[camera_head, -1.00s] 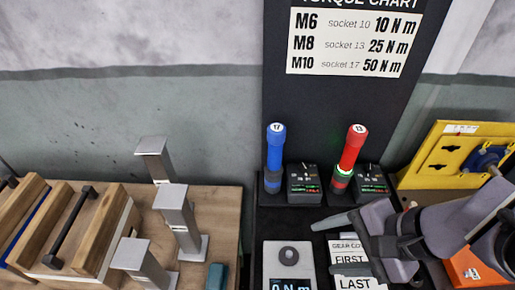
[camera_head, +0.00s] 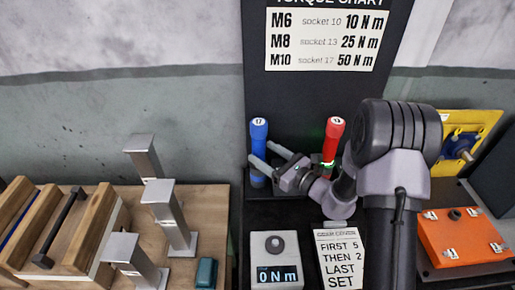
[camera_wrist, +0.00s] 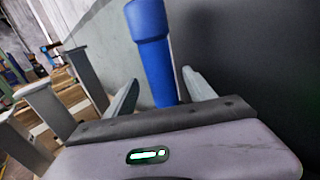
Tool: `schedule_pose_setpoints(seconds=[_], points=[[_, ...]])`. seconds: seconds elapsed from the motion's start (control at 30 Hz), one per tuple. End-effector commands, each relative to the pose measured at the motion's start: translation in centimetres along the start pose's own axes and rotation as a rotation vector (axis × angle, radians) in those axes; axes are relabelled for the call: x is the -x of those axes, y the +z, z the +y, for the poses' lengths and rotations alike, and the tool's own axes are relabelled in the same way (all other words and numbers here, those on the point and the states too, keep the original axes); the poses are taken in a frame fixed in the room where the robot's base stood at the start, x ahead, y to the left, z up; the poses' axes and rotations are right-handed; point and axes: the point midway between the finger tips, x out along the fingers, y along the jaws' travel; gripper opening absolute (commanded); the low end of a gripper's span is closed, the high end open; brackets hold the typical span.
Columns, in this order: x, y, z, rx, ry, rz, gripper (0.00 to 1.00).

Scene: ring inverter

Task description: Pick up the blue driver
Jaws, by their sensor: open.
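The blue driver (camera_head: 259,132), with a white cap marked 17, stands upright at the left of the black station. My gripper (camera_head: 259,151) is open, its fingers reaching in from the right at the driver's handle. In the wrist view the blue driver (camera_wrist: 151,50) rises between the two open fingers of my gripper (camera_wrist: 161,73). I see a gap on each side of it there, so it is not clamped. Its lower part is partly hidden by my gripper in both views.
The red driver (camera_head: 333,138), marked 13, stands close to the right, partly behind my arm. A torque chart (camera_head: 323,40) is on the panel behind. A tester (camera_head: 276,248) reading 0 N m and a card (camera_head: 340,262) lie in front. Metal posts (camera_head: 170,215) stand left.

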Motion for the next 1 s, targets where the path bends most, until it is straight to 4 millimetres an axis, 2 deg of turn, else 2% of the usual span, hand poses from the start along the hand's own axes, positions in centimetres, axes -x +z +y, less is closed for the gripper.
schedule_pose_setpoints(seconds=[0.33,0.6,0.9,1.0], points=[[-5.6,0.0,-0.1,0.001,0.004,0.0,0.63],[-6.1,0.1,-0.2,0.0,0.001,0.001,0.61],[-6.0,0.1,-0.2,0.001,0.002,0.001,0.02],[-6.0,0.2,-0.2,0.001,0.001,-0.001,0.0]])
